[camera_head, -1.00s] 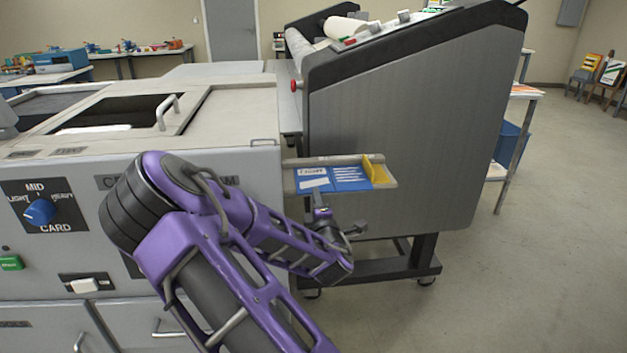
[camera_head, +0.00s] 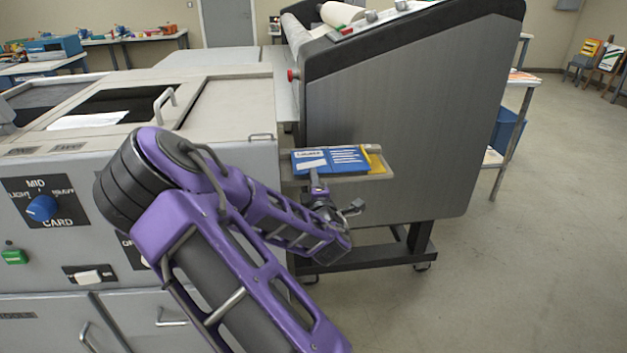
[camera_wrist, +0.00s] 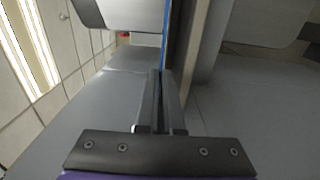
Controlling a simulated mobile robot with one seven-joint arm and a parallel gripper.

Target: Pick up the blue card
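The blue card (camera_head: 345,159), with white print and a pale label, is at the small output tray (camera_head: 352,179) on the machine's right side. It looks slightly raised above the tray, in front of a yellow piece (camera_head: 378,163). My gripper (camera_head: 315,178) reaches it from the near side, with its fingers at the card's near edge. In the wrist view, my fingers (camera_wrist: 161,100) are close together on the thin blue card (camera_wrist: 164,42), seen edge-on. The tray's tan edge (camera_wrist: 186,50) runs close beside it. The exact contact is small and hard to see.
The grey card machine (camera_head: 235,110) stands to the left of the tray. A large grey laminator (camera_head: 410,130) on a black stand is close behind and to the right. Open floor (camera_head: 540,250) lies at the right. A side table with a blue bin (camera_head: 508,130) is beyond.

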